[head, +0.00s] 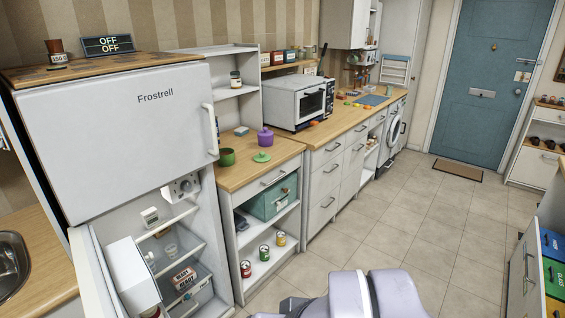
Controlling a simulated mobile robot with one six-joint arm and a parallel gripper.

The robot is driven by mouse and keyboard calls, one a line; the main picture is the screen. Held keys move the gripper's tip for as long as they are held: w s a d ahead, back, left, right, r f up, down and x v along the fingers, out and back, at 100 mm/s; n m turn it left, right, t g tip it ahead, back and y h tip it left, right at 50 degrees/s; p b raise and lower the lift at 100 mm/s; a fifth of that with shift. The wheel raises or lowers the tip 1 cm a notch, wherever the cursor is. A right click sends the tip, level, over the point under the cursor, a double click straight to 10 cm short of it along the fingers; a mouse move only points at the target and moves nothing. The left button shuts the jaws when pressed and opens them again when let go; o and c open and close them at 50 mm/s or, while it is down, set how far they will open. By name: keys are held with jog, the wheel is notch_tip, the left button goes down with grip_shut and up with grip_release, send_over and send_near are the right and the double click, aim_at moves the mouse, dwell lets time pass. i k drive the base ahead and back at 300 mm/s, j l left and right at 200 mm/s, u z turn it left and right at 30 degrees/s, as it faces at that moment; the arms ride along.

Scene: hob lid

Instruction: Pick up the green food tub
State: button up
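I cannot clearly make out a green food tub in the head view. A dark green pot (227,157) stands on the wooden counter just right of the fridge, with no lid on it. A light green lid (262,157) lies flat on the same counter to its right. A teal box (271,198) sits on the upper open shelf below that counter; I cannot tell if it is a food tub. My gripper's fingers are not in view; only pale parts of my own arm show at the bottom centre.
The fridge (120,130) stands at the left, its lower compartment open with its door swung toward me. A purple lidded pot (265,138) is near the green lid. Several cans stand on the lower shelf. A white oven (298,101) sits farther along. The tiled floor (390,220) is clear.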

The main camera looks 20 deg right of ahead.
aim_at(226, 157)
jog(key=l+z, duration=0.1)
jog(key=l, duration=0.2)
jog(key=i+l+u, duration=0.35)
jog(key=i+l, duration=0.25)
jog(key=i, duration=0.4)
jog(key=i+l+u, duration=0.3)
jog(key=i+l, duration=0.55)
jog(key=i+l+u, duration=0.35)
jog(key=i+l, duration=0.45)
jog(key=l, duration=0.25)
